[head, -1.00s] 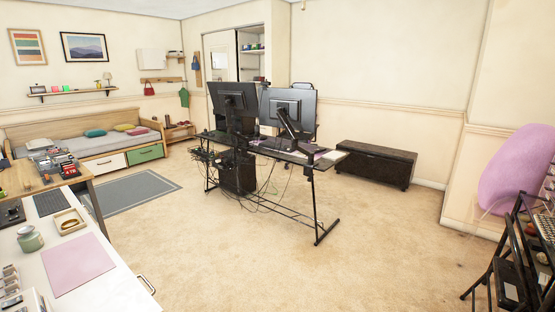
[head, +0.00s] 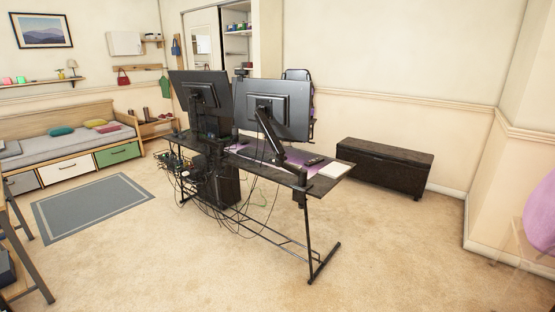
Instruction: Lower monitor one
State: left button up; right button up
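Two dark monitors stand side by side on a black desk (head: 330,180), their backs towards me. The left monitor (head: 222,86) sits higher and is tilted in the picture. The right monitor (head: 296,98) is held by a monitor arm (head: 268,135) clamped near the desk's close edge. I cannot tell which of them is monitor one. The screens are hidden. Neither of my grippers is in the head view.
Cables hang under the desk beside a black computer tower (head: 222,180). A dark chest (head: 384,168) stands by the back wall. A grey rug (head: 92,207) and a daybed (head: 70,150) are at left. Open carpet (head: 180,265) lies in front of the desk.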

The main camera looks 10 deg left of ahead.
aim_at(192, 102)
jog(key=i+j+u, duration=0.15)
jog(key=i+u, duration=0.3)
jog(key=i, duration=0.35)
jog(key=i+l+u, duration=0.15)
jog(key=i+u, duration=0.3)
jog(key=i, duration=0.35)
